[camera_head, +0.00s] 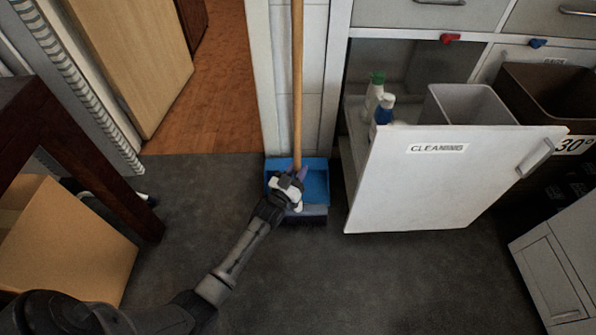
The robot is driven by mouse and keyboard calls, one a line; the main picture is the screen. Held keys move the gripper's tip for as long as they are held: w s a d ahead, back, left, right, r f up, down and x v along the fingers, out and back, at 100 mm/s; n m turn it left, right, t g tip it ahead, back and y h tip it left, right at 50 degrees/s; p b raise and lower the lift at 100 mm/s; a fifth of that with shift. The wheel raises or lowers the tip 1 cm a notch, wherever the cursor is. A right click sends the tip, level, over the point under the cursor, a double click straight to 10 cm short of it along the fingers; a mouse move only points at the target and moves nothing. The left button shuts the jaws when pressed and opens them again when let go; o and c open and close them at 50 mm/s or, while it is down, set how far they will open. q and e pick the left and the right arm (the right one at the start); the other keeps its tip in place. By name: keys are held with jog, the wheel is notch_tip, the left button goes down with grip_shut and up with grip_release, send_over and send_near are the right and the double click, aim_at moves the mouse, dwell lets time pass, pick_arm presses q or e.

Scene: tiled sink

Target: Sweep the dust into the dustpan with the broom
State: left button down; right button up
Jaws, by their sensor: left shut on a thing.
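A blue dustpan (318,182) lies on the dark grey floor at the foot of the white wall, near the middle of the view. The broom's long wooden handle (297,85) stands upright in front of the wall, and its lower end runs down to my left gripper. My left gripper (293,188) is shut on the broom low down, in front of the dustpan, and hides part of both. A dark grey-blue strip (313,215) shows at the dustpan's near edge; I cannot tell whether it is bristles. I make out no dust. My right gripper is not in view.
A white pull-out cupboard front labelled CLEANING (430,190) stands open at right, with spray bottles (383,108) and a grey bin (465,103) behind it. A cardboard box (65,240) under a dark table is at left. The floor ahead of the dustpan is clear.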

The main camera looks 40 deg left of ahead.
aim_at(295, 156)
pick_arm(q)
jog(key=r, duration=0.1)
jog(key=r+p, duration=0.1)
jog(key=w+a+r+p, duration=0.1)
jog(key=shift+r, duration=0.25)
jog(key=r+p, duration=0.2)
jog(key=d+r+p, duration=0.1)
jog(key=p, duration=0.1)
jog(key=shift+s+r, duration=0.1)
jog(key=shift+s, duration=0.3)
jog(key=shift+a+r+p, duration=0.15)
jog(key=shift+r+p, duration=0.2)
jog(key=shift+w+a+r+p, duration=0.25)
jog(key=shift+r+p, duration=0.1)
jog(key=shift+r, duration=0.1)
jog(key=shift+s+d, duration=0.1)
jog(key=shift+d, duration=0.05)
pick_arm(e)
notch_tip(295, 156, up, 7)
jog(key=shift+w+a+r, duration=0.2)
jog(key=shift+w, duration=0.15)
pick_arm(q)
jog(key=shift+f, duration=0.1)
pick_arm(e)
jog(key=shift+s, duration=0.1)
pick_arm(q)
jog(key=shift+s+d, duration=0.1)
